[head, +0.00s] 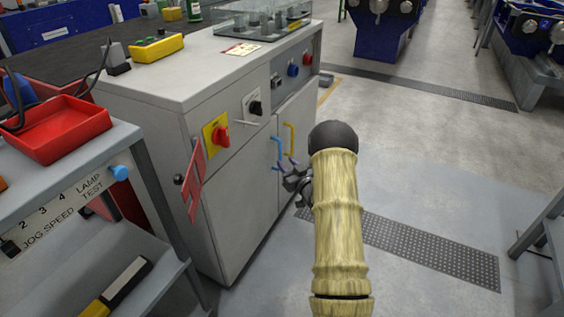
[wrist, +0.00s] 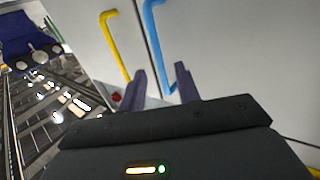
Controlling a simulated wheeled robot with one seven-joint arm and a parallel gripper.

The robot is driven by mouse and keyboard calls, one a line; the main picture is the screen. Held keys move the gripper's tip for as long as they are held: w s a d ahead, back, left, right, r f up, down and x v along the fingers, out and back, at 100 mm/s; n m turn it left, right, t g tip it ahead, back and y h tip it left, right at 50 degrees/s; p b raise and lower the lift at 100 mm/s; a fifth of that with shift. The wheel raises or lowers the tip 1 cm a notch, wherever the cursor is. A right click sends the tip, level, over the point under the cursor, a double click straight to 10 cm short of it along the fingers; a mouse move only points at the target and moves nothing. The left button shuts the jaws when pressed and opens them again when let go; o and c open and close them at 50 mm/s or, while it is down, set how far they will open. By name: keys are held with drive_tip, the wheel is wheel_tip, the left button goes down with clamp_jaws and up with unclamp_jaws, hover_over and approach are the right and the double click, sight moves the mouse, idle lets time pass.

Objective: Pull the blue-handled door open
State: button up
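The blue handle (head: 276,152) is a vertical bar on the left door (head: 243,205) of the grey cabinet. The door looks shut. In the wrist view the blue handle (wrist: 154,45) runs down from the top, and its lower end shows between my two fingers. My gripper (head: 284,164) is in front of the cabinet doors at the handle's lower end. In the wrist view my gripper (wrist: 162,86) is open, with a gap between the dark fingers. I cannot tell whether the fingers touch the handle or how deep they reach around it.
A yellow handle (head: 289,138) is close by on the neighbouring door. A red rotary switch (head: 221,137) and a red slotted plate (head: 194,178) stick out from the cabinet's left part. A cart with a red tray (head: 58,128) stands at left.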

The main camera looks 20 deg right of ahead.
drive_tip(key=w+b, duration=0.1)
drive_tip(key=w, duration=0.3)
drive_tip(key=shift+w+a, duration=0.1)
drive_tip(key=shift+a, duration=0.05)
clamp_jaws()
